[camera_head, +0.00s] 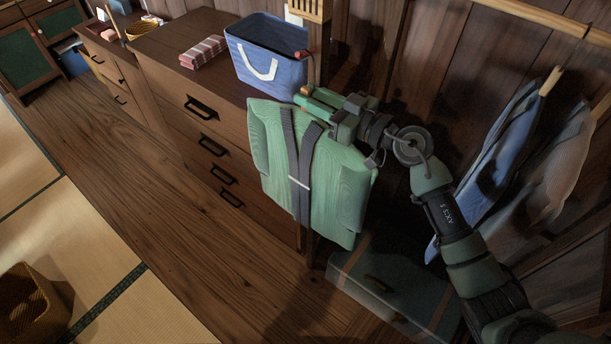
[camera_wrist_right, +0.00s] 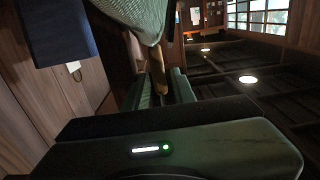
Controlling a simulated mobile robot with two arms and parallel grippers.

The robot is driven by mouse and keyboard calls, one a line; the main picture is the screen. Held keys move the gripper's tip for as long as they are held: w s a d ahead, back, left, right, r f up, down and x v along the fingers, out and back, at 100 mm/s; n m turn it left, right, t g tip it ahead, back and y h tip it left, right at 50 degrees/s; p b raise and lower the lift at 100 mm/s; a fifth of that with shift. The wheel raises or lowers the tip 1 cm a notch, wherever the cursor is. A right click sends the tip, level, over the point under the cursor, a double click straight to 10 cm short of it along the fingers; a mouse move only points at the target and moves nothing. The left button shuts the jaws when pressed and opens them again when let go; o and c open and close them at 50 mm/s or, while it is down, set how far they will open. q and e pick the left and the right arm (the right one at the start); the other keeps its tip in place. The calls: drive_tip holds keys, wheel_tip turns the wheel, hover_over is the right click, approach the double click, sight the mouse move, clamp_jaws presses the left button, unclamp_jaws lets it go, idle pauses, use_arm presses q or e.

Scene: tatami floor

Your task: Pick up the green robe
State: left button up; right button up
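The green robe (camera_head: 330,180), with dark bands down its front and a pale tie, hangs upright in front of the chest's right end in the head view. My right gripper (camera_head: 312,97) is at its top edge. In the right wrist view, the fingers (camera_wrist_right: 160,92) stand close on either side of a brown wooden piece, which looks like the robe's hanger (camera_wrist_right: 158,70), and appear shut on it. Green cloth (camera_wrist_right: 143,15) shows just above. Whether a peg or post also bears the robe is hidden. My left gripper is not in view.
The wooden chest of drawers (camera_head: 175,110) bears a blue basket (camera_head: 262,75) and a striped folded cloth (camera_head: 203,52). A wooden post (camera_head: 319,62) rises behind the robe. A dark green case (camera_head: 390,285) lies below. Blue and grey garments (camera_head: 500,150) hang at right.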

clamp_jaws()
idle(1.4)
drive_tip(key=shift+r, duration=0.1)
